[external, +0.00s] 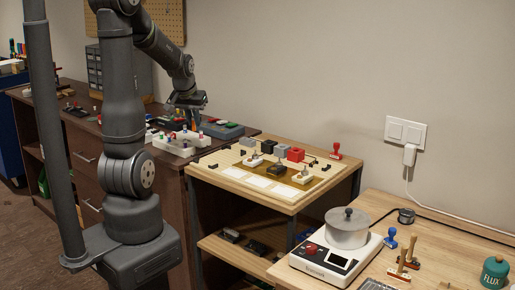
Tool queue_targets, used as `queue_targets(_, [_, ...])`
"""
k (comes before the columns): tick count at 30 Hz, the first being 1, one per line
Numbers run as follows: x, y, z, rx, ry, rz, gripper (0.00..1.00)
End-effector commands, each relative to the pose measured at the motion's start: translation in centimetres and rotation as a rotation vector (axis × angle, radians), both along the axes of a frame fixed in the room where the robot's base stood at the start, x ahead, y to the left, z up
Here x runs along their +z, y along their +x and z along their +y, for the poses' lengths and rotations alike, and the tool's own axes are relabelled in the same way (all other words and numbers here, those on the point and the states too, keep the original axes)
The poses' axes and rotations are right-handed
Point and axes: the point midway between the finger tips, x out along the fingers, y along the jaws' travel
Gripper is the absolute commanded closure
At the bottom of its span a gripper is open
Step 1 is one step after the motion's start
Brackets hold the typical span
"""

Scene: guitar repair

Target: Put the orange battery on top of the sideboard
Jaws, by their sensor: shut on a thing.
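My gripper (190,112) hangs low over the right part of the dark brown sideboard (172,190), near the wall. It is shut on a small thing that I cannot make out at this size. The gripper is just above a white holder (180,145) with several coloured pegs. I cannot pick out the orange battery for certain. My arm hides part of the sideboard's top and front.
A grey case (222,129) lies behind the white holder. A light wooden table (210,172) with blocks and stamps stands to the right. A workbench with a white heating device (318,262) and pot is nearer. A grey drawer cabinet (94,72) stands at the back.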

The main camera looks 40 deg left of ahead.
Motion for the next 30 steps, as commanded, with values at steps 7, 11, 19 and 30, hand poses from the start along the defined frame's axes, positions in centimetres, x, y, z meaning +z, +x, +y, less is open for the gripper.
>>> queue_targets(7, [-0.7,-2.2,1.9,0.057,-0.002,0.000,1.00])
queue_targets(11, [-2.1,-2.6,4.2,0.060,-0.004,0.001,1.00])
queue_targets(19, [-5.6,-3.3,9.9,0.058,-0.004,0.000,1.00])
queue_targets(30, [-8.2,-3.6,12.5,0.051,-0.003,0.001,1.00])
